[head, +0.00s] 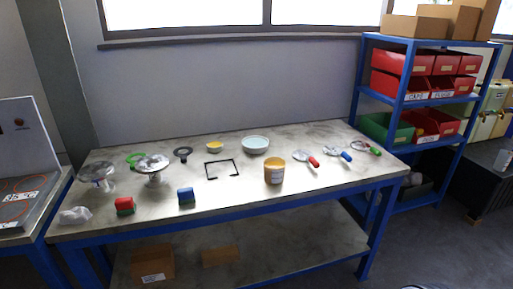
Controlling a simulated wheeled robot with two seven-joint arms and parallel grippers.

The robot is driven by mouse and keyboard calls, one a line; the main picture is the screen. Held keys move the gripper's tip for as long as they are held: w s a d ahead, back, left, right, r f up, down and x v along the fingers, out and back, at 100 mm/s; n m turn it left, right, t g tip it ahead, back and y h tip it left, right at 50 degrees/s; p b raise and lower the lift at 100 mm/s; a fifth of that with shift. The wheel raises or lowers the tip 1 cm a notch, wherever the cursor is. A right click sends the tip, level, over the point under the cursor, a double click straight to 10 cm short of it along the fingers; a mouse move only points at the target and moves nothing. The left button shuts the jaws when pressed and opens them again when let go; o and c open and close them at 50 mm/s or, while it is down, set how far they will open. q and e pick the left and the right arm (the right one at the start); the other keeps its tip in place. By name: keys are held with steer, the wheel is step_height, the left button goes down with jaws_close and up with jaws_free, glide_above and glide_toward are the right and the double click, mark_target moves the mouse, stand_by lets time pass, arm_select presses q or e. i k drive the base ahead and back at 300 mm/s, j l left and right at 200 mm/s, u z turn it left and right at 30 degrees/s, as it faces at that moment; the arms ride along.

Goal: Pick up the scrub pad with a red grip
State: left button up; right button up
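The scrub pad with a red grip (124,204) sits on the workbench (240,202) near its front edge, left of centre. Its top is red and some green shows low on it. A similar block with a blue top (186,195) sits to its right, apart from it. Neither of my grippers is in view, and nothing touches the red-gripped pad.
Two metal flanged vessels (152,165) stand behind the pad, and a crumpled whitish thing (75,215) lies to its left. A black frame (222,177), orange-yellow tub (274,174), pale bowl (255,145) and several handled tools (313,162) lie rightward. Blue shelving (399,97) stands right.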

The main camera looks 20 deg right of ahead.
mark_target(125, 205)
steer(key=i+l, duration=0.15)
steer(key=i, duration=0.3)
steer(key=i+l+u, duration=0.1)
steer(key=i, duration=0.3)
steer(key=i+l, duration=0.2)
steer(key=i, duration=0.25)
